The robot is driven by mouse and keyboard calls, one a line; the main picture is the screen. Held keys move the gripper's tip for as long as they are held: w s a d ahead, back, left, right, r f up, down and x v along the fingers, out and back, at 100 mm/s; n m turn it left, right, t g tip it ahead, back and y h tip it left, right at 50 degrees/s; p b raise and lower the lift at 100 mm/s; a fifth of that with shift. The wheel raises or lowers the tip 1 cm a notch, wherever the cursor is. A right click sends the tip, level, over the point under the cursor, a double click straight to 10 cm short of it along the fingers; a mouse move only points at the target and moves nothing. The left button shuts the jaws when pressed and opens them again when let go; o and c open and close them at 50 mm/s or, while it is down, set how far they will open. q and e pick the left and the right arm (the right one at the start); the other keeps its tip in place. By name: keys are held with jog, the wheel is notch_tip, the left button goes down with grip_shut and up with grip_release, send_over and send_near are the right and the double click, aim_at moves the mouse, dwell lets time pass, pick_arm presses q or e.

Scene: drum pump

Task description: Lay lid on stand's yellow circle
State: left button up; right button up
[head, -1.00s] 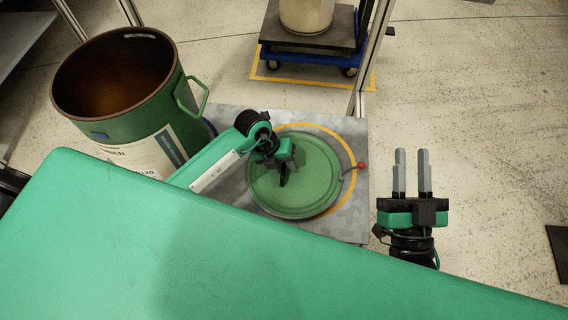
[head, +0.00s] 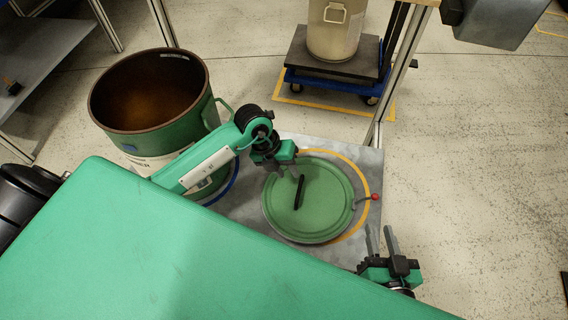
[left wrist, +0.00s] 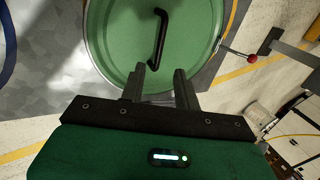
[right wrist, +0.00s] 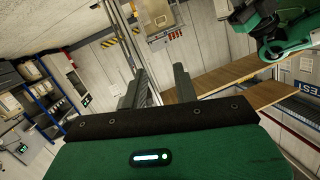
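The round green lid (head: 330,215) with a black bar handle (head: 299,192) appears to lie flat on the grey stand top (head: 365,160). The yellow circle (head: 366,185) shows past the lid's far and right edges, so the lid sits off-centre toward the left. My left gripper (head: 288,174) is over the lid's upper left part, beside the handle. In the left wrist view its fingers (left wrist: 159,85) are apart and empty, with the handle (left wrist: 158,35) just beyond the tips. My right gripper (head: 382,240) is open and empty near the stand's right front corner.
An open green drum (head: 150,100) stands left of the stand, behind my left arm. A red-knobbed lever (head: 375,197) sticks out at the lid's right. A frame post (head: 400,75) rises behind the stand. A cart with a pale container (head: 335,30) is further back.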

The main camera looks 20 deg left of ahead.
pick_arm(q)
jog(key=s+d+r+h, duration=0.3)
jog(key=d+h, duration=0.1)
jog(key=d, duration=0.2)
jog(key=s+d+r+h, duration=0.3)
jog(key=s+d+h, duration=0.1)
jog(key=d, duration=0.2)
notch_tip(320, 180, up, 13)
jog(key=d+n+t+h, duration=0.1)
jog(key=n+t+h, duration=0.4)
jog(key=n+t, duration=0.9)
jog(key=s+a+f+n+g+y, duration=0.1)
jog(key=s+f+n+y, duration=0.4)
jog(key=f+n+y, duration=0.6)
jog(key=a+n, duration=0.1)
jog(key=n, duration=0.5)
jog(key=shift+s+a+f+g, duration=0.2)
jog(key=shift+a+g, duration=0.1)
jog(key=shift+a, duration=0.1)
pick_arm(e)
jog(key=shift+s+a+f+g, duration=0.15)
jog(key=shift+s+f+g, duration=0.35)
jog(key=shift+f, duration=0.1)
